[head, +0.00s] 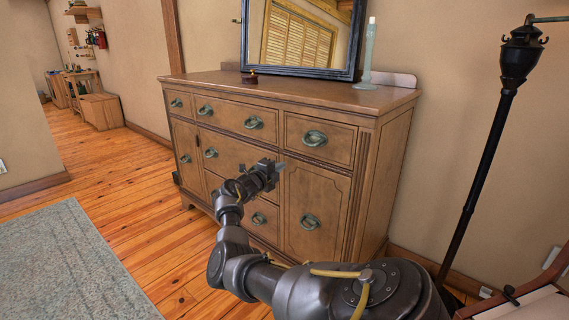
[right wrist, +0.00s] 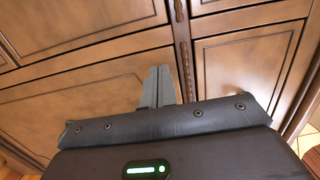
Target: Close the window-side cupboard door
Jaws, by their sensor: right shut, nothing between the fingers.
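The wooden cupboard (head: 388,165) stands against the wall. It has a right door (head: 330,185) with a ring handle (head: 310,222) and a narrower left door (head: 186,140). Both doors look flush with the front, with no clear gap. No window shows directly, so I cannot tell which door is the window-side one. My right gripper (head: 278,168) is shut and empty in front of the middle drawers, just left of the right door. In the right wrist view its fingers (right wrist: 158,78) point at the panelled front; contact cannot be told. My left gripper is not in view.
A mirror (head: 350,70) reflecting slatted shutters, a pale candlestick (head: 367,60) and a small dark candle (head: 250,78) stand on top. A black floor lamp (head: 490,130) stands at right. A rug (head: 70,265) lies at left; the wood floor between is clear.

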